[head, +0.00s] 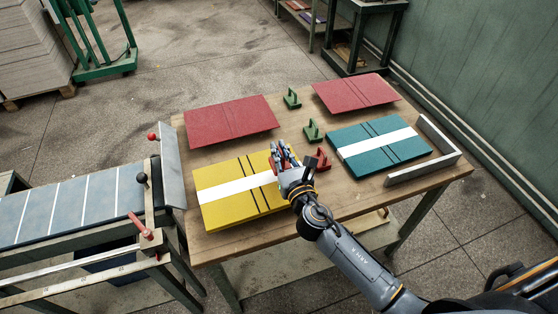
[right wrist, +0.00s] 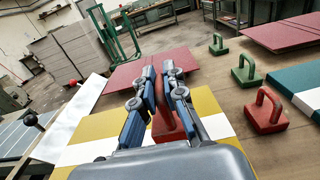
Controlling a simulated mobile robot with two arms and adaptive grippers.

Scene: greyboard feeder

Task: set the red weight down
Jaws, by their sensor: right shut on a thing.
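My right gripper (head: 282,156) is shut on a red weight, at the right edge of the yellow board (head: 215,217) with its white band. In the right wrist view the held red weight (right wrist: 168,122) is between the fingers (right wrist: 160,75), partly hidden by them, with the yellow board around it. I cannot tell whether its base touches the board. A second red weight (head: 323,161) stands on the table just right of the gripper; it also shows in the right wrist view (right wrist: 267,112). My left gripper is not in view.
On the wooden table (head: 300,224) lie two red boards (head: 230,121) (head: 357,94) and a teal board (head: 400,152). Two green weights (head: 312,131) (head: 292,99) stand between them. A metal angle (head: 425,170) edges the right side. A feeder (head: 75,205) adjoins the left.

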